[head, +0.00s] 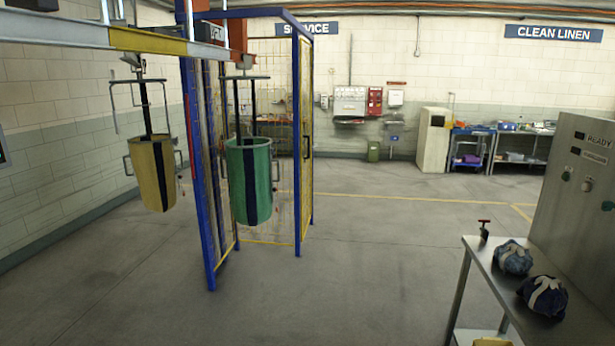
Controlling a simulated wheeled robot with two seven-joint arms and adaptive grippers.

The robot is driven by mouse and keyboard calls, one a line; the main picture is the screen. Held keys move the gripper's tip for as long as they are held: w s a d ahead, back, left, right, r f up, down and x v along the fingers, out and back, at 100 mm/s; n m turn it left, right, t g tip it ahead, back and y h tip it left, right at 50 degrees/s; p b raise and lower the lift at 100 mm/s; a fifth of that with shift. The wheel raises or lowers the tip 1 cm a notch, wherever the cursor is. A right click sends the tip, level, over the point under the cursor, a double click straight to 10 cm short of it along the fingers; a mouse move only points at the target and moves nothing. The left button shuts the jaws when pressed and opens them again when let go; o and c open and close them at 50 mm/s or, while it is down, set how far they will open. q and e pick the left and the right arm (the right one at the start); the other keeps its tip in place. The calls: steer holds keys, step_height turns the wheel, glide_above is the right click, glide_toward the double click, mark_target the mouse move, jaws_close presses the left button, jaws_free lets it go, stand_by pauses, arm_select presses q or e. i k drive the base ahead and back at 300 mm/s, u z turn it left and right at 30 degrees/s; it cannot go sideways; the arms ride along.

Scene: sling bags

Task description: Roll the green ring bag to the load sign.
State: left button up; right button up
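The green bag (249,180) hangs upright from an overhead trolley and hanger (245,78), with a dark strap down its front. It hangs within the outline of a blue-framed mesh enclosure; I cannot tell whether it is inside or in front. A yellow bag (152,175) with a dark strap hangs to its left from the same overhead rail (60,28). Neither of my grippers is in view.
The enclosure's blue post (196,180) stands between the two bags. At right, a metal table (485,262) holds two blue bundles beside a grey control cabinet (580,190). The middle floor (370,260) is clear. Shelves and a bin line the back wall.

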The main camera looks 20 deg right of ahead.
mark_target(249, 159)
steer(key=z, duration=0.35)
steer(key=i, duration=1.2)
steer(key=z, duration=0.65)
steer(key=i, duration=3.95)
steer(key=u, duration=0.7)
steer(key=i, duration=1.7)
steer(key=u, duration=1.5)
steer(key=i, duration=0.9)
steer(key=u, duration=1.15)
steer(key=k, duration=0.3)
